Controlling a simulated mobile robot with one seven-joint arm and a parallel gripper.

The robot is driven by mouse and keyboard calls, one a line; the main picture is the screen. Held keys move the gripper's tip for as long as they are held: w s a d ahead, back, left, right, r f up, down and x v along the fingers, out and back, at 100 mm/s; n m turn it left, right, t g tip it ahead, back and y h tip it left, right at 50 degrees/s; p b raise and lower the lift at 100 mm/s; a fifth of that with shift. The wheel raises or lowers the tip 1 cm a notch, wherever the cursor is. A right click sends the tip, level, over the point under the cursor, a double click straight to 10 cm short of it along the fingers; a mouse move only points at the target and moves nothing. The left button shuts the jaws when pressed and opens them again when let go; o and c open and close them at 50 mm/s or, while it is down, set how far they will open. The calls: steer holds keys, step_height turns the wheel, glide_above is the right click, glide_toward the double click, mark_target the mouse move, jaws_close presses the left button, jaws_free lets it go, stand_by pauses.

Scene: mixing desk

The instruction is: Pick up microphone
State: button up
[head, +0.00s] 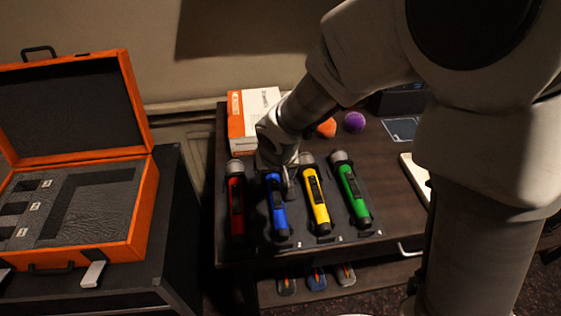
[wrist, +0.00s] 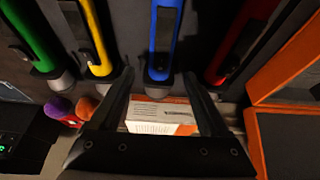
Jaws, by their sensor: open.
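Four-colour handheld microphones lie side by side in a dark holder (head: 300,240) on the desk: red (head: 237,208), blue (head: 278,212), yellow (head: 317,203) and green (head: 353,195). My gripper (head: 287,180) is above the upper end of the blue microphone and hides its head in the head view. In the wrist view my gripper (wrist: 158,74) is open, with one finger to each side of the blue microphone's grey head (wrist: 158,74). The blue body (wrist: 164,35) runs up out of that frame. Whether the fingers touch it cannot be told.
A white and orange box (head: 248,112) stands behind the microphones. Orange (head: 327,128) and purple (head: 354,122) foam balls lie to its right. An open orange case (head: 130,215) stands on a separate dark stand at left. Several small items sit on a lower shelf (head: 316,279).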

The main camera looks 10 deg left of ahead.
mark_target(274, 180)
steer(key=b+x, duration=0.1)
steer(key=x, duration=0.4)
jaws_close()
stand_by(0.3)
